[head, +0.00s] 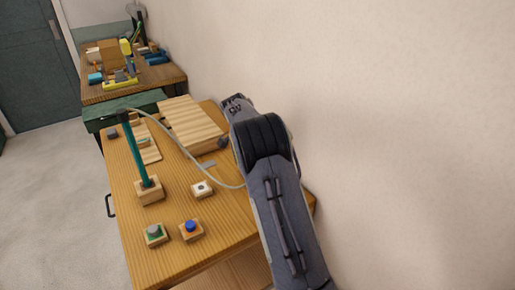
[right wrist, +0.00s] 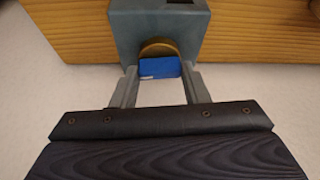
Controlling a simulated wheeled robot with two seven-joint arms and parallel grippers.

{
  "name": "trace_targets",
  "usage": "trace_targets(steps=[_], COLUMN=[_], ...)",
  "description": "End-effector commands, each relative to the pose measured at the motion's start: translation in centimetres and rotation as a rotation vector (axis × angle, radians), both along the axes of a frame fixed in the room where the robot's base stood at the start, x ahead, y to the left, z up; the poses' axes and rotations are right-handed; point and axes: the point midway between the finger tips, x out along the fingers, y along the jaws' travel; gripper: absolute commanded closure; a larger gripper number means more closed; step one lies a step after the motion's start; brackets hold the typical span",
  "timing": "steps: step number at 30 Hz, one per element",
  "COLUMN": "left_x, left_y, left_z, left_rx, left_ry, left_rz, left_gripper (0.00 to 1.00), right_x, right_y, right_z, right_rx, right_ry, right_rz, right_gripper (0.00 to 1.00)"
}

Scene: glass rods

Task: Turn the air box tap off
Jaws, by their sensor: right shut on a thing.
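In the right wrist view a grey-blue box (right wrist: 158,22), which looks like the air box, stands at a wooden surface. A flat blue tap handle (right wrist: 159,70) sticks out of it in front of a round brass-coloured collar (right wrist: 158,48). My right gripper (right wrist: 158,76) has one finger on each side of the blue handle and is shut on it. In the head view my right arm comes up from the lower right along the wall. It hides its own jaws, the tap and most or all of the box. My left gripper is not in view.
A wooden table (head: 125,205) bears a teal rod (head: 138,150) upright in a wooden block (head: 150,191). A pale hose (head: 190,158) runs behind my arm. The wall is close on the right.

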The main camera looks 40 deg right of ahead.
Motion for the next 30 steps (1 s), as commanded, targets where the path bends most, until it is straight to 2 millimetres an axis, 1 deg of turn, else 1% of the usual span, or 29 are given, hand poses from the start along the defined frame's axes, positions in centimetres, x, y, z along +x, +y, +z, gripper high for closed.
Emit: trace_targets(steps=[1,9,24,25,30], left_x=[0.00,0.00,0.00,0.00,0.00], left_y=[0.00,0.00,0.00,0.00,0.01], left_z=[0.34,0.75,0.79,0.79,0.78], left_rx=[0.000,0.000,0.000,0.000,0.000], left_ry=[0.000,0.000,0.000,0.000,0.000], left_rz=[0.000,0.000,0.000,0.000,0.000], left_gripper=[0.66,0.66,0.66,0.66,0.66], right_x=[0.11,0.12,0.11,0.11,0.10], right_y=[-0.01,-0.06,-0.06,-0.06,-0.05], right_z=[0.21,0.11,0.07,0.06,0.04], right_rx=[-0.001,-0.001,0.000,0.000,0.001], right_ry=[-0.001,-0.002,-0.003,-0.003,-0.002], right_rz=[-0.021,-0.107,-0.125,-0.125,-0.125], right_gripper=[0.82,0.82,0.82,0.58,0.37])
